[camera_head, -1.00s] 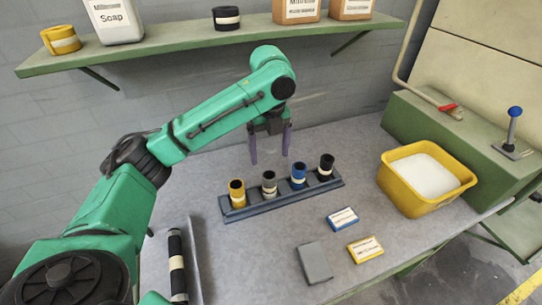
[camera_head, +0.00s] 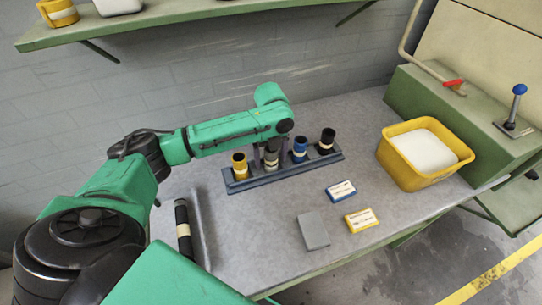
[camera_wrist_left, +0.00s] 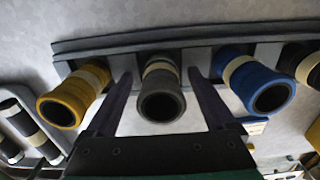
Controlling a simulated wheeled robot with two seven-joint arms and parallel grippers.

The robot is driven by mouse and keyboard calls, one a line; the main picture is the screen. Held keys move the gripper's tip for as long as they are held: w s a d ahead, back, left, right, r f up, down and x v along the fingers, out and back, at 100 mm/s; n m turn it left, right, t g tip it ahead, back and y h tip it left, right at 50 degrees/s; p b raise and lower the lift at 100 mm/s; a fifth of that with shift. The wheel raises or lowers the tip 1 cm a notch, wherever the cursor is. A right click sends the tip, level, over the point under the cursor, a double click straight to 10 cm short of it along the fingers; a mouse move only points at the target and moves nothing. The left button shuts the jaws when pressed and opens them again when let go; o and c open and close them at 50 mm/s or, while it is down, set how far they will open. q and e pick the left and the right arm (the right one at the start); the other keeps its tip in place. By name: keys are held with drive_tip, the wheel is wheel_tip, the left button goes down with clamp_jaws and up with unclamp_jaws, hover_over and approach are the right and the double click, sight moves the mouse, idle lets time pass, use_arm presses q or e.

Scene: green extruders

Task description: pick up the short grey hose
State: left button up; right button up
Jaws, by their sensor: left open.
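The short grey hose (camera_head: 271,156) with a pale band stands upright in the blue-grey rack (camera_head: 313,165), between a yellow hose (camera_head: 239,165) and a blue hose (camera_head: 300,148). The left wrist view shows the grey hose (camera_wrist_left: 161,97) with its open end toward the camera. My left gripper (camera_wrist_left: 160,80) is open, with one dark finger on each side of the grey hose. Small gaps show between fingers and hose. In the head view my arm hides most of the gripper, and the fingers come down by the grey hose. My right gripper is not in view.
A black hose (camera_head: 327,140) stands at the rack's right end. A longer black banded hose (camera_head: 183,229) lies at the table's left. A yellow tub (camera_head: 408,179), blue box (camera_head: 341,191), yellow box (camera_head: 361,220) and grey block (camera_head: 312,231) are right and front.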

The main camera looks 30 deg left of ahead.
use_arm(q)
clamp_jaws()
